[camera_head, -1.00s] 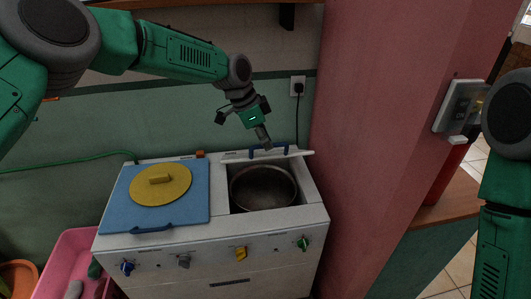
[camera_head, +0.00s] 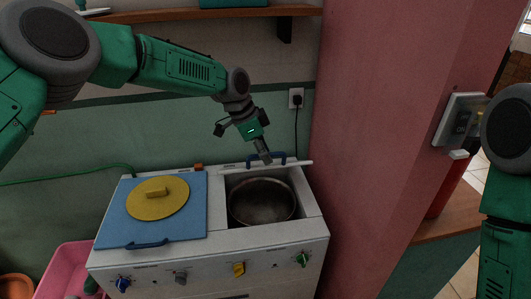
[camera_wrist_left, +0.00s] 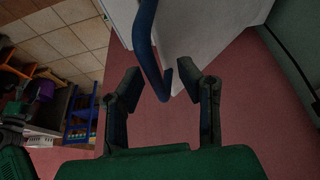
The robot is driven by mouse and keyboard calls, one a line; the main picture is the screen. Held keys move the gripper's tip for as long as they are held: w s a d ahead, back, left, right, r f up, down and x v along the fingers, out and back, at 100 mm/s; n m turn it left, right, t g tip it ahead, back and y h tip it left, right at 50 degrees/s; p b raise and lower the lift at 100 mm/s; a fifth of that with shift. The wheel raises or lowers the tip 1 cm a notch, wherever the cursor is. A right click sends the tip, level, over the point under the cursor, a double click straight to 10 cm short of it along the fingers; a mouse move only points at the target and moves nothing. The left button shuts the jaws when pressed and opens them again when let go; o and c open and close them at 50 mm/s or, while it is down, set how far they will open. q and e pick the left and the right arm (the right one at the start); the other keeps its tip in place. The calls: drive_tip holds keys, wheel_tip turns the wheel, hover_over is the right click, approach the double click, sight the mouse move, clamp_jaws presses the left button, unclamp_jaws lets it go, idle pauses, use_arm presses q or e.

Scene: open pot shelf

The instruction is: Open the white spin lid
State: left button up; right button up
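The white lid (camera_head: 299,164) stands raised along the back edge of the right opening of the white stove unit and shows nearly edge-on. It carries a blue handle (camera_head: 282,156). My left gripper (camera_head: 266,160) is at the handle, pointing down. In the left wrist view my left gripper (camera_wrist_left: 158,86) has its two fingers apart, with the blue handle (camera_wrist_left: 149,50) reaching between them, not visibly clamped. The white lid (camera_wrist_left: 205,35) shows behind it. Under the lid, a dark metal pot (camera_head: 262,203) sits in the open compartment. My right gripper is out of view.
A blue lid (camera_head: 180,222) with a yellow disc (camera_head: 157,199) covers the left side of the stove (camera_head: 215,262). Knobs line the stove's front. A red wall (camera_head: 365,130) stands close on the right. A shelf (camera_head: 215,14) hangs above.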

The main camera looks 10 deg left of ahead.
use_arm(q)
drive_tip(key=shift+a+r, duration=0.1)
drive_tip(key=shift+r, duration=0.05)
drive_tip(key=shift+a+r, duration=0.2)
drive_tip(key=shift+r, duration=0.1)
drive_tip(key=v, duration=1)
drive_tip(key=shift+r, duration=0.35)
